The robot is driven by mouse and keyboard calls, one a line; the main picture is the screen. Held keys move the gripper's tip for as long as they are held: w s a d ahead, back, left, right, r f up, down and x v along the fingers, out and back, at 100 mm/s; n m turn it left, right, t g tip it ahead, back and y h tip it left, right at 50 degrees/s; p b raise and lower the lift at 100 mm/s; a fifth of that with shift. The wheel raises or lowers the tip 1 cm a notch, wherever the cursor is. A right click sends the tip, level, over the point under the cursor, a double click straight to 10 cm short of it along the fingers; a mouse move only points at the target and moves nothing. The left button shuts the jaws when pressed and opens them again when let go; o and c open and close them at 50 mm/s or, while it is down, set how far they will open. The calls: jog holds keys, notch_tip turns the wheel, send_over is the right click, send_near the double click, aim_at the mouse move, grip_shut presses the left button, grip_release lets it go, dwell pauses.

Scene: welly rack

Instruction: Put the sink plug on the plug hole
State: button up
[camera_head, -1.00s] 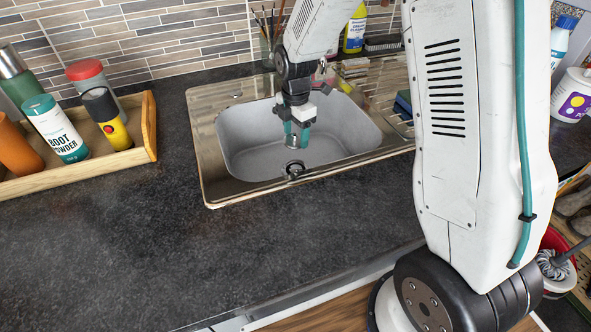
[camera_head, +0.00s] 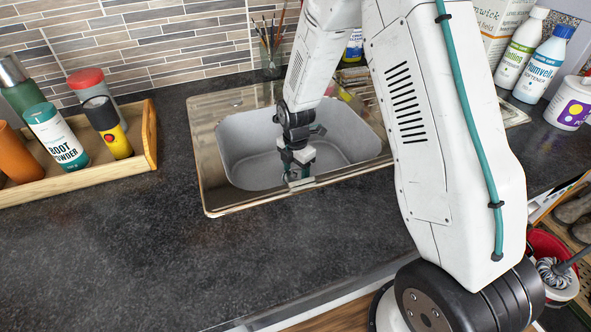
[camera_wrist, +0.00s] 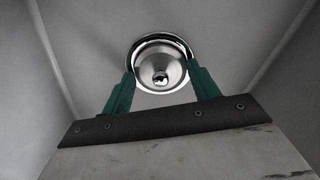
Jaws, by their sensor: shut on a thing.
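The sink plug (camera_wrist: 160,62) is a shiny silver dome with a small knob, seen between my teal fingertips in the wrist view. My gripper (camera_wrist: 161,72) is shut on it. The plug hole (camera_wrist: 180,40) shows as a bright chrome ring around the plug, with most of its opening covered. In the head view my gripper (camera_head: 300,181) points down at the front of the sink basin, over the plug hole's place. There the plug and hole are hidden behind the gripper. I cannot tell whether the plug touches the hole or hovers just above it.
The steel sink (camera_head: 211,180) is set in a dark worktop (camera_head: 130,240); its front wall is close to my gripper. A wooden tray (camera_head: 150,135) with bottles and a torch stands left. Brushes in a jar (camera_head: 270,58) stand behind. The worktop in front is clear.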

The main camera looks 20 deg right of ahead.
jog(key=shift+f, duration=0.1)
jog(key=o, duration=1)
jog(key=shift+o, duration=0.2)
